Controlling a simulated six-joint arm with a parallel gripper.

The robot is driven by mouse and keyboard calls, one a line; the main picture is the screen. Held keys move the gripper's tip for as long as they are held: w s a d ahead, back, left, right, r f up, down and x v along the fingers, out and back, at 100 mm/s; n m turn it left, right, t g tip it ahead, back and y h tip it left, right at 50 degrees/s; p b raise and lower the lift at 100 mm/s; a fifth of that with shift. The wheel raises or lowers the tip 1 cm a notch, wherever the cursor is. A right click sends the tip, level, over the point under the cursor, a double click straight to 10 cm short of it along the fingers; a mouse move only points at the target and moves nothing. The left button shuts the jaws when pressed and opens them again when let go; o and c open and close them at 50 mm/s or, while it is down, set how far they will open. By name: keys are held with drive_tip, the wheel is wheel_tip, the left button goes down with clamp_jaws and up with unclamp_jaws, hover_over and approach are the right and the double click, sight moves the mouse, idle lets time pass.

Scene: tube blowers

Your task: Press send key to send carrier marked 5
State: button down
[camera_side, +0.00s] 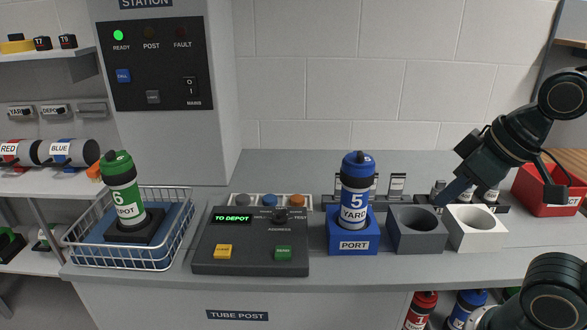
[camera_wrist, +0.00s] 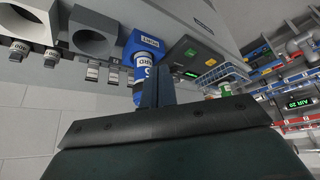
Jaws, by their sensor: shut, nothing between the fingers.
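The blue carrier marked 5 (camera_side: 355,195) stands upright in the blue block labelled PORT (camera_side: 354,240). It also shows in the wrist view (camera_wrist: 146,71), partly behind my fingers. The dark console (camera_side: 240,258) is left of the port, with a lit display (camera_side: 232,219) reading TO DEPOT. On its front are a yellow key (camera_side: 223,251) and a green key (camera_side: 284,253); their lettering is too small to read surely. My gripper (camera_side: 444,202) is shut and empty, above the grey and white sockets, right of carrier 5. Its closed fingers show in the wrist view (camera_wrist: 157,88).
A green carrier marked 6 (camera_side: 124,190) sits in a white wire basket (camera_side: 130,262) at left. Empty grey (camera_side: 417,243) and white (camera_side: 475,240) sockets stand right of the port. The station panel (camera_side: 153,65) has its green READY lamp lit. A red bin (camera_side: 548,193) is at far right.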

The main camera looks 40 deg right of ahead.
drive_tip(key=w+a+f+n+t, duration=0.1)
drive_tip(key=w+a+f+n, duration=0.15)
drive_tip(key=w, duration=1.15)
drive_tip(key=n+t, duration=0.3)
drive_tip(key=n, duration=0.3)
hover_over(287, 253)
wheel_tip(287, 253, down, 9)
drive_tip(key=shift+a+f, duration=0.1)
drive_tip(key=shift+f, duration=0.05)
drive_tip(key=shift+f, duration=0.2)
drive_tip(key=shift+f, duration=4.2)
drive_tip(key=shift+f, duration=0.15)
drive_tip(key=shift+f, duration=0.25)
